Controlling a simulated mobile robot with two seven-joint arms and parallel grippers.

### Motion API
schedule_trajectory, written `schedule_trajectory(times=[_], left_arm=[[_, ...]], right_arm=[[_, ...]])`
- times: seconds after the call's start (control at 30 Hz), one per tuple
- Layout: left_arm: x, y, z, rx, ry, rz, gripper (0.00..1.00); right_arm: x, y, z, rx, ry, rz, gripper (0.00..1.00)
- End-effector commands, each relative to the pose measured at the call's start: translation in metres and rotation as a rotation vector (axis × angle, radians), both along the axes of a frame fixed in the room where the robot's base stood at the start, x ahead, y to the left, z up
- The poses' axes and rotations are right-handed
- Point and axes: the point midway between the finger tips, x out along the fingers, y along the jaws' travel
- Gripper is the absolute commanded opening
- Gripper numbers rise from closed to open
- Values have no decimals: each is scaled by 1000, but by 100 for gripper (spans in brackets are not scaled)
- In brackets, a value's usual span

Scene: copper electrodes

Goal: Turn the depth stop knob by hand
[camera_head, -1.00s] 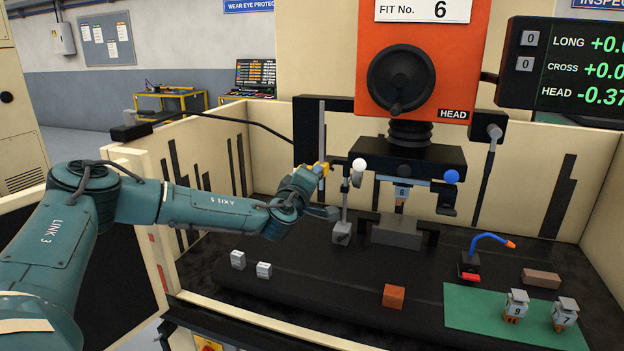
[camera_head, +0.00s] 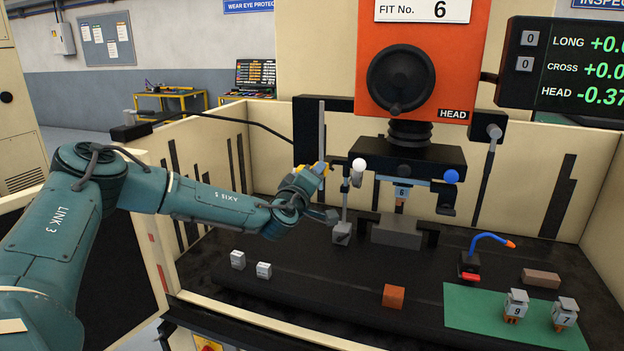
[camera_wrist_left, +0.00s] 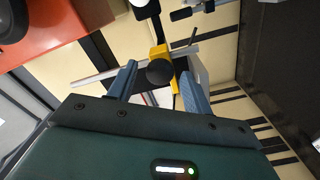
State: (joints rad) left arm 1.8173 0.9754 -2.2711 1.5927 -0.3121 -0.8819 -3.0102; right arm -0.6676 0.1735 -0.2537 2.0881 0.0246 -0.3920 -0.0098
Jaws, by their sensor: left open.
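The depth stop knob shows as a dark round knob (camera_wrist_left: 160,72) in front of a yellow block (camera_wrist_left: 158,54) in the left wrist view. In the head view the yellow block (camera_head: 322,168) is a small patch beside the tall grey rod; the knob is hidden there by my gripper. My left gripper (camera_head: 318,176) is at the block, left of the machine head. In the wrist view my left gripper (camera_wrist_left: 158,84) is open, with one blue-grey finger on each side of the knob. I cannot tell whether either finger touches it. My right gripper is not in view.
The orange head (camera_head: 428,60) with its black handwheel (camera_head: 401,78) stands close right of my gripper. A white ball (camera_head: 359,165) is just right of it. Below, the dark tank floor (camera_head: 330,275) carries small blocks, an orange block (camera_head: 394,296) and a green mat (camera_head: 475,325).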

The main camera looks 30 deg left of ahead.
Motion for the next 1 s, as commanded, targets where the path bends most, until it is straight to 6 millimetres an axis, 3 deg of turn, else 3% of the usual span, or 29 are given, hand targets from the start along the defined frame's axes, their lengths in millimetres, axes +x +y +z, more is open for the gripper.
schedule_trajectory(times=[0.23, 0.73, 1.0], left_arm=[[-3, 0, 1, -1, -1, 1, 50], [-51, -12, 1, -2, -2, 1, 50], [-59, -13, 1, -1, -2, 3, 50]], right_arm=[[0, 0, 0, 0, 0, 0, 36], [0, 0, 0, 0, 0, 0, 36], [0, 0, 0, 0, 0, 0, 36]])
